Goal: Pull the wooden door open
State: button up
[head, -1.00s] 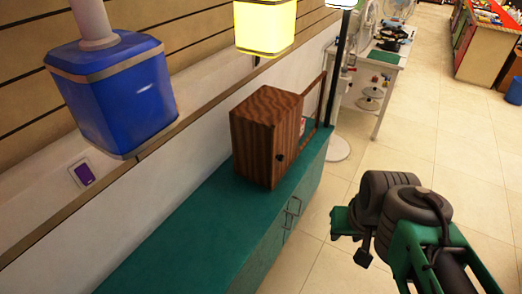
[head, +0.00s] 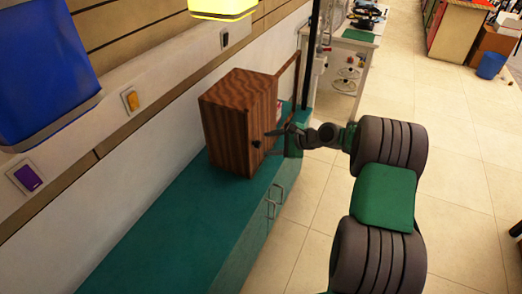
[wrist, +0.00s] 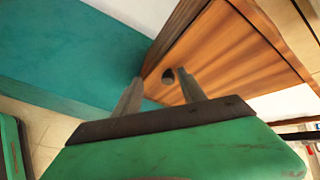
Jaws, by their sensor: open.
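The wooden door (wrist: 215,50) is the front face of a small dark-grained wooden cabinet (head: 226,125) on a teal counter. The door looks closed against the cabinet body. A small dark round knob (head: 256,143) sits on the door; it also shows in the wrist view (wrist: 168,75). My gripper (head: 270,137) is in front of the door near the knob. In the wrist view its two fingers (wrist: 158,84) are apart, and the knob appears between their tips. I cannot tell whether a finger touches the knob or door.
The teal counter (head: 150,225) runs along the wall, with drawer handles on its front. A dark pole (head: 311,55) and a white table (head: 345,65) stand beyond the cabinet. A blue lamp (head: 40,80) hangs at upper left.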

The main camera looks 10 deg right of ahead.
aim_at(260, 144)
notch_tip(260, 144, down, 4)
jog(key=w+d+m+t+y, duration=0.2)
jog(key=d+m, duration=0.1)
jog(key=m, duration=0.2)
jog(key=x, duration=0.7)
jog(key=shift+w+a+f, duration=0.15)
jog(key=shift+w+a, duration=0.05)
jog(key=shift+a, duration=0.1)
grip_shut()
dwell(0.6)
